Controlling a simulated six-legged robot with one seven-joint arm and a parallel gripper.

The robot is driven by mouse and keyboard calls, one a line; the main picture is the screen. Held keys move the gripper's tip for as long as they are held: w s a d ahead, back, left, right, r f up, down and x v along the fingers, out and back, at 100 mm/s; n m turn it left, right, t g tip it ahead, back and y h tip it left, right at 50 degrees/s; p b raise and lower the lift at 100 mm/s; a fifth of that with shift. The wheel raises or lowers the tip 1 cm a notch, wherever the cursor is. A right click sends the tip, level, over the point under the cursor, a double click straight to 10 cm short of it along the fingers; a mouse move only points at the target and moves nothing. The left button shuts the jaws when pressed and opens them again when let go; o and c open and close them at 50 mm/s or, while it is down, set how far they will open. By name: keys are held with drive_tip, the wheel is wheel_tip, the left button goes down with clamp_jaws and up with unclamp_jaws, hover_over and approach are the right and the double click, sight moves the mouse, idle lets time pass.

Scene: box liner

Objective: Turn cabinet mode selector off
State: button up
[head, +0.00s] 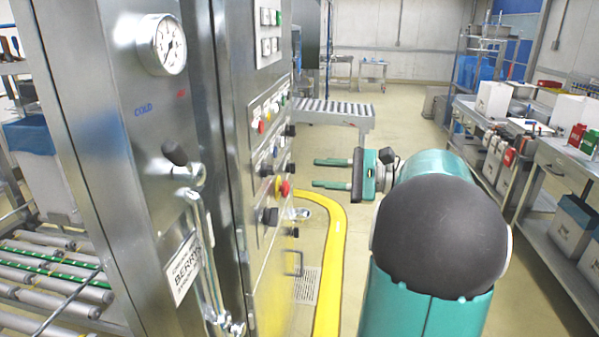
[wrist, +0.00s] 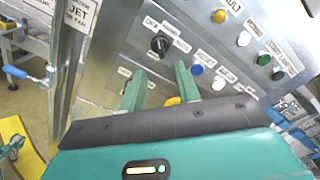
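The cabinet mode selector, a black rotary knob (wrist: 160,45), sits on the steel panel in the wrist view. Printed labels beside it read OFF, MANUAL and AUTO; I cannot tell which one its pointer faces. My gripper (wrist: 158,73) has its two teal fingers apart with nothing between them. The knob appears just beyond the fingertips, apart from them. In the head view, my gripper (head: 316,173) is open, to the right of the cabinet panel (head: 262,240), with its fingers pointing left at it. Which knob in the head view is the selector is unclear.
A red emergency button (head: 284,188) on a yellow base juts from the panel near my fingers.

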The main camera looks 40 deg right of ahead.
drive_tip(key=v, duration=0.4)
idle(0.6)
